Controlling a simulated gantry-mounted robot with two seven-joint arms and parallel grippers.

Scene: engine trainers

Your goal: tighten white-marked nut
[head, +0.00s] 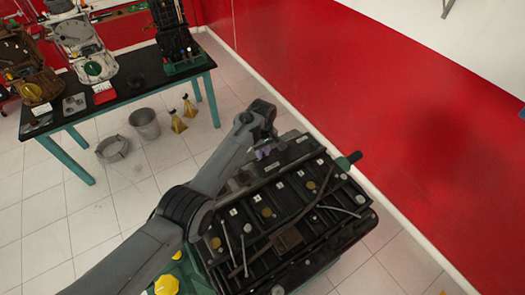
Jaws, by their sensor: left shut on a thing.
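The engine trainer (292,215) is a dark, tilted block on a green base, with small white marks, yellow caps and several rods on its top. My left arm reaches over its left side to the upper edge. My left gripper (264,148) points down there, at the far left corner of the engine, beside a small purplish patch. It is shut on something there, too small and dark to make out. I cannot tell which nut is the white-marked one. My right gripper is not in view.
A black-topped table (136,92) with green legs holds several engine parts at the upper left. A red wall (400,130) runs along the right.

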